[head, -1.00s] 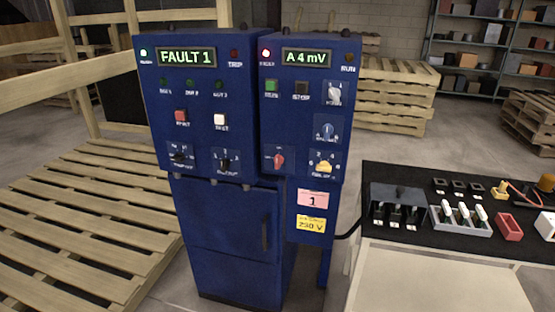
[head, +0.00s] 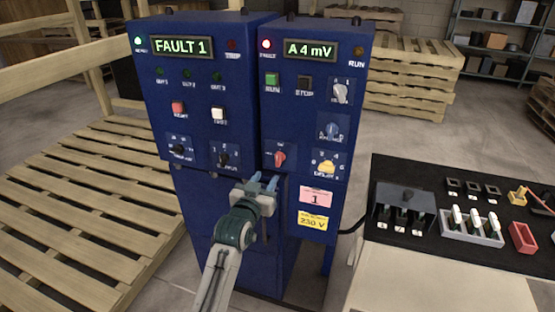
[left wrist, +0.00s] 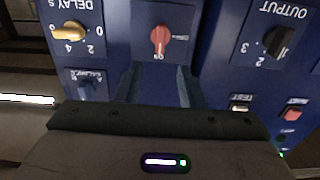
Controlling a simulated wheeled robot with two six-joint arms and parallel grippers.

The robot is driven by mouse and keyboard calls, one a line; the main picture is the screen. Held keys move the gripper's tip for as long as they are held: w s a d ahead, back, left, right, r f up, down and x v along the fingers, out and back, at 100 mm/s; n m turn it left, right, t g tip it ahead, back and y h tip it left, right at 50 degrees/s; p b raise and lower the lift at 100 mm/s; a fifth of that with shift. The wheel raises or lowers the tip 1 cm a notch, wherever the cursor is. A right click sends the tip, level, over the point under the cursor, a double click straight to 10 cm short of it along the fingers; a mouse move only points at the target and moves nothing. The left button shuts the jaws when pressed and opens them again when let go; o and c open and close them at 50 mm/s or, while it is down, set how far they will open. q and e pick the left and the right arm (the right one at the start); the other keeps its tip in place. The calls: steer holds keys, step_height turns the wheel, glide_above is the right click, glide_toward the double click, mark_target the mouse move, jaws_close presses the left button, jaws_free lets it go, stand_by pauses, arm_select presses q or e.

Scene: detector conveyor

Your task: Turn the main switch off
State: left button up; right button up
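The main switch is a red rotary knob (head: 279,158) low on the left side of the right-hand blue cabinet front. In the left wrist view the red knob (left wrist: 160,40) stands lengthwise up and down in the inverted picture, with an ON mark at its lower end. My left gripper (head: 263,181) is below and slightly left of the knob in the head view. Its two fingers (left wrist: 156,82) are apart with nothing between them, pointing toward the panel, the knob beyond their tips. My right gripper is not in view.
Close by are the black output knob (head: 224,158), the yellow delay knob (head: 326,169), and the white test button (head: 218,113). The displays read FAULT 1 and A 4 mV. A bench (head: 455,275) with breakers and small parts stands at the right.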

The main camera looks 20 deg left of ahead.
mark_target(277, 160)
arm_select(q)
steer(key=w+p, duration=0.2)
steer(key=w, duration=0.6)
steer(key=shift+w+d, duration=0.15)
steer(key=shift+w, duration=0.15)
steer(key=shift+w+f, duration=0.1)
steer(key=shift+w, duration=0.65)
steer(key=c, duration=0.6)
